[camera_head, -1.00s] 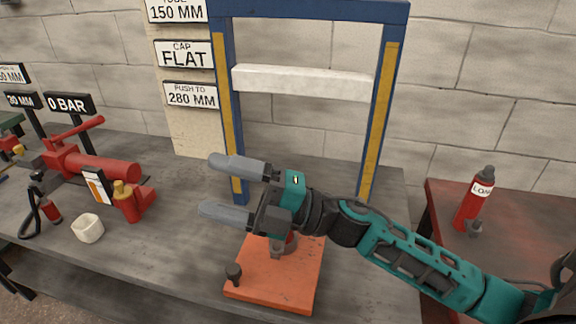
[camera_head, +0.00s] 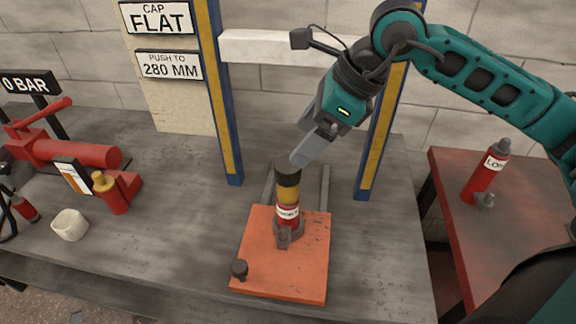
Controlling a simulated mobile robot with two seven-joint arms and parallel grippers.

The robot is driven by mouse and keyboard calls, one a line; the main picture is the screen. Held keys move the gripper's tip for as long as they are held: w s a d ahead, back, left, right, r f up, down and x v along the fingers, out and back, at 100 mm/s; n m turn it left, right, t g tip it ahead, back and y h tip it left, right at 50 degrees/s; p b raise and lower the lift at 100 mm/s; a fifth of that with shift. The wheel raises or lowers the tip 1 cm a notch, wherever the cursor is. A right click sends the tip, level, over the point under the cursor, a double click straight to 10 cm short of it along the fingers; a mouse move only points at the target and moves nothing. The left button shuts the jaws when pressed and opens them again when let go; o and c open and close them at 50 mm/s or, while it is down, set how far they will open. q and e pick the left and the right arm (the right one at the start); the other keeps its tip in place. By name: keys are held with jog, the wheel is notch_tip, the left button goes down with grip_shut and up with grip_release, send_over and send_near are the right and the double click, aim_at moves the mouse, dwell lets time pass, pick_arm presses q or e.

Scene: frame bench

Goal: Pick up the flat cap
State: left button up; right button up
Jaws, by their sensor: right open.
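A small dark mushroom-shaped piece (camera_head: 239,268) stands on the front left corner of the orange plate (camera_head: 300,285). A red and yellow cylinder (camera_head: 288,197) stands upright on that plate, with a dark round top (camera_head: 286,172). I cannot tell for certain which dark piece is the flat cap. My right gripper (camera_head: 303,158) is open and points down and left. Its fingertips are close to the cylinder's dark top, and I cannot tell whether they touch it. One finger partly hides the other. My left gripper is out of view.
A blue and yellow frame (camera_head: 226,120) with a white crossbar (camera_head: 265,46) rises behind the plate. A red pump (camera_head: 75,153) and a white cup (camera_head: 69,225) are at the left. A red bottle (camera_head: 485,175) stands on a red table at the right. A sign (camera_head: 157,18) reads "CAP FLAT".

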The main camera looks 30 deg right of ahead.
aim_at(288, 164)
jog(key=shift+x, duration=1.15)
jog(key=x, duration=0.5)
jog(key=shift+s+d+f, duration=0.1)
jog(key=shift+d+f, duration=0.05)
jog(key=shift+f, duration=0.35)
jog(key=c, duration=1.2)
jog(key=shift+r, duration=0.1)
